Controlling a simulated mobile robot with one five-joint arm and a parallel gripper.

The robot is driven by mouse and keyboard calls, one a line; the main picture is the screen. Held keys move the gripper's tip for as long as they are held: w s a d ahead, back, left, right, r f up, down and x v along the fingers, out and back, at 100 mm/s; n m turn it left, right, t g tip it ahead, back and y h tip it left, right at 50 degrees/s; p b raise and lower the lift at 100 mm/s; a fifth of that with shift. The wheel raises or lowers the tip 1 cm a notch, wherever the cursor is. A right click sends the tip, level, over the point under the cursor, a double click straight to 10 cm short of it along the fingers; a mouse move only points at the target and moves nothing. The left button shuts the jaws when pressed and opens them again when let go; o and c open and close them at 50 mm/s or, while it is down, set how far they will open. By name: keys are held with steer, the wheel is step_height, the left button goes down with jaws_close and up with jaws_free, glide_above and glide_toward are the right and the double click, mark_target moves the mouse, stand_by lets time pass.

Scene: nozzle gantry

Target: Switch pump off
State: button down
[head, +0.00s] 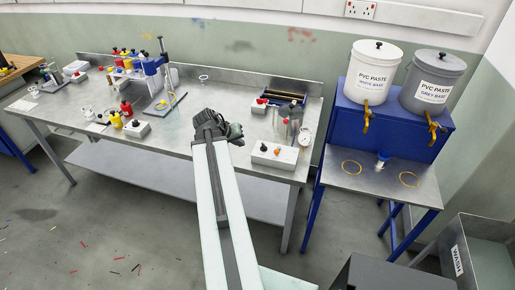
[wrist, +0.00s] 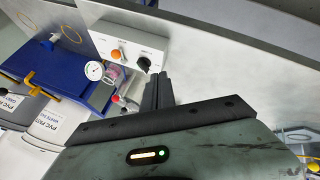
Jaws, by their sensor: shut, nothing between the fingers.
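A white control box (head: 285,160) stands at the right front of the metal bench, with a black knob (head: 263,147) and an orange button or lamp (head: 277,152). In the wrist view the box (wrist: 127,40) is at the upper middle, with the black knob (wrist: 144,63) and the orange part (wrist: 117,55) showing. The knob's exact setting is too small to read. My gripper (head: 234,133) is over the bench, left of the box. In the wrist view its dark fingers (wrist: 159,80) are shut and empty, pointing near the knob; I cannot tell the gap.
A round gauge (head: 307,140) and small apparatus stand behind the box. A tray (head: 283,99) lies farther back. Two paste buckets (head: 374,65) (head: 434,75) sit on a blue stand at right.

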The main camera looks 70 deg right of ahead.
mark_target(262, 149)
steer(key=b+x, duration=0.8)
steer(key=x, duration=0.2)
steer(key=shift+f+b, duration=0.4)
steer(key=shift+f, duration=0.05)
steer(key=s+d, duration=0.2)
steer(key=s, duration=0.1)
steer(key=shift+r+p, duration=0.4)
steer(key=shift+s, duration=0.15)
